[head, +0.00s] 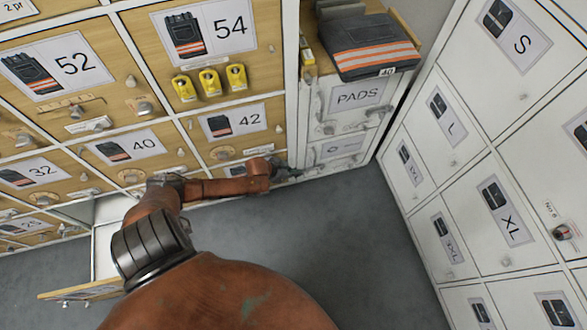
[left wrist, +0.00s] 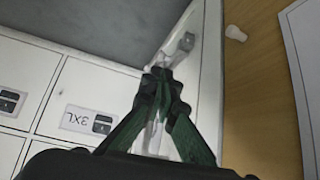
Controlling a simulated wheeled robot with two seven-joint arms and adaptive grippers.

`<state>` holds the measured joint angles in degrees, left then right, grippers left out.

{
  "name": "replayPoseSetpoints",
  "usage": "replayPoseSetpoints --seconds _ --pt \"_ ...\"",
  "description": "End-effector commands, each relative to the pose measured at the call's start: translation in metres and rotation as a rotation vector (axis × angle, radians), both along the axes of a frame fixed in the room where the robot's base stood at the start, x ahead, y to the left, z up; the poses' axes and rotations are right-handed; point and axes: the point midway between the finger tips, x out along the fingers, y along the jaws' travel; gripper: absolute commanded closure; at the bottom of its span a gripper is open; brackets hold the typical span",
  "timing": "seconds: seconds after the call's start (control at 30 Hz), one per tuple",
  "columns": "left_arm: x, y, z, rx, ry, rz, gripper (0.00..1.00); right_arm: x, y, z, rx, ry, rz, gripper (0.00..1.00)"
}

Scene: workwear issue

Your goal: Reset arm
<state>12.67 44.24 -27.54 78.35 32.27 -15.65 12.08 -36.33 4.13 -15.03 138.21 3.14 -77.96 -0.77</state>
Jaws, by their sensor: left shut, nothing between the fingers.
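My left arm reaches from the bottom of the head view towards the lockers. Its gripper (head: 284,171) is by the lower lockers, left of the white PADS cabinet (head: 312,112). In the left wrist view the gripper (left wrist: 160,75) shows dark green fingers closed together at the tips, with nothing between them. Whether the fingertips touch the pale cabinet edge behind them I cannot tell. My right gripper is in neither view.
An open locker door (head: 80,291) juts out low at the left. Folded dark workwear (head: 368,45) with an orange stripe lies on the PADS cabinet. White size lockers (head: 460,135) stand right. Grey floor (head: 340,230) is clear between.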

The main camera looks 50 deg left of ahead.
Motion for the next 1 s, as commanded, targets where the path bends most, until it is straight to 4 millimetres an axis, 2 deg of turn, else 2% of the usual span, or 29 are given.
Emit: replayPoseSetpoints --seconds 0.77,0.87,0.97,1.0 --pt "-0.005 -0.002 0.001 -0.002 0.005 -0.001 1.0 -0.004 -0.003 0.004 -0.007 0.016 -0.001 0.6" --pt "-0.019 -0.017 -0.007 -0.01 0.028 -0.01 1.0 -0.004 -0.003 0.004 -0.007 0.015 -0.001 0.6" --pt "-0.053 -0.051 -0.021 -0.028 0.081 -0.031 1.0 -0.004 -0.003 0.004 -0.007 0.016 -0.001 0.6" --pt "-0.071 -0.069 -0.027 -0.037 0.109 -0.043 1.0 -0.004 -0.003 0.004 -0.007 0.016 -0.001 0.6"
